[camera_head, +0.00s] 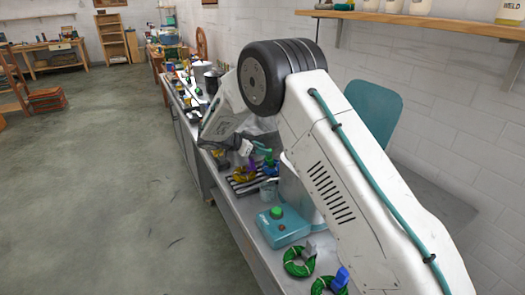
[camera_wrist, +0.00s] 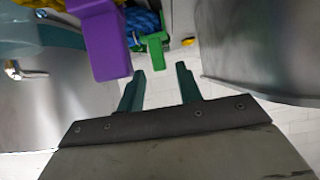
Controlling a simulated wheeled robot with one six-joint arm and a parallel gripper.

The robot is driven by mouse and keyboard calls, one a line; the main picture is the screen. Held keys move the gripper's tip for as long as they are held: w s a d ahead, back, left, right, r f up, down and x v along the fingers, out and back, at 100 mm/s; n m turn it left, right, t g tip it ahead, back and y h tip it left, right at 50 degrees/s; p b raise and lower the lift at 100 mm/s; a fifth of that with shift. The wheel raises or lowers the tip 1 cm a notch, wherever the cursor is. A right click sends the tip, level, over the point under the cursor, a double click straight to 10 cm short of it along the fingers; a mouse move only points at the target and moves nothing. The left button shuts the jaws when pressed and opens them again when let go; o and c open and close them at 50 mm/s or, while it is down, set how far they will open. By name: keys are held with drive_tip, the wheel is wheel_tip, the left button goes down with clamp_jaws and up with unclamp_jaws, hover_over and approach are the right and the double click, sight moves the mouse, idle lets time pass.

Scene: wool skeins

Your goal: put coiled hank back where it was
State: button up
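My gripper (camera_head: 262,150) is over the counter, above a dark striped rack (camera_head: 243,187). In the wrist view its two teal fingers (camera_wrist: 160,69) are apart with nothing between them. A blue hank (camera_head: 269,167) with a green tag is by the rack; in the wrist view the green tag (camera_wrist: 154,48) is just beyond the fingertips. A yellow hank (camera_head: 243,174) with a purple tag is beside it; the purple tag (camera_wrist: 104,42) looms left of the fingers. Two green coiled hanks lie nearer on the counter, one with a grey tag (camera_head: 299,263), one with a blue tag (camera_head: 342,279).
A teal box with a green knob (camera_head: 268,232) stands between the rack and the green hanks. A clear cup (camera_head: 268,192) is near the rack. A teal chair back (camera_head: 374,110) is against the wall. Pots and jars crowd the far counter.

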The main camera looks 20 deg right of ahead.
drive_tip(key=v, duration=1.1)
drive_tip(key=s+d+r+n+g+y, duration=0.1)
drive_tip(key=s+d+r+n+y, duration=0.1)
drive_tip(key=s+d+r, duration=0.4)
drive_tip(key=s+d+r+n+g+y, duration=0.1)
drive_tip(key=s+d+r+n+y, duration=0.15)
drive_tip(key=s+r, duration=0.45)
drive_tip(key=s+d+r+n+g+y, duration=0.1)
drive_tip(key=s+d+r+n, duration=0.2)
drive_tip(key=s, duration=0.6)
drive_tip(key=s+f+n+t+y, duration=0.1)
drive_tip(key=s+n+y, duration=0.2)
drive_tip(key=s, duration=1)
drive_tip(key=s+d+f+n+t+y, duration=0.1)
drive_tip(key=s+n+y, duration=0.2)
drive_tip(key=s, duration=1.1)
drive_tip(key=shift+d+f+n, duration=0.35)
drive_tip(key=shift+f+n, duration=0.05)
drive_tip(key=shift+n, duration=0.75)
drive_tip(key=shift+y, duration=0.25)
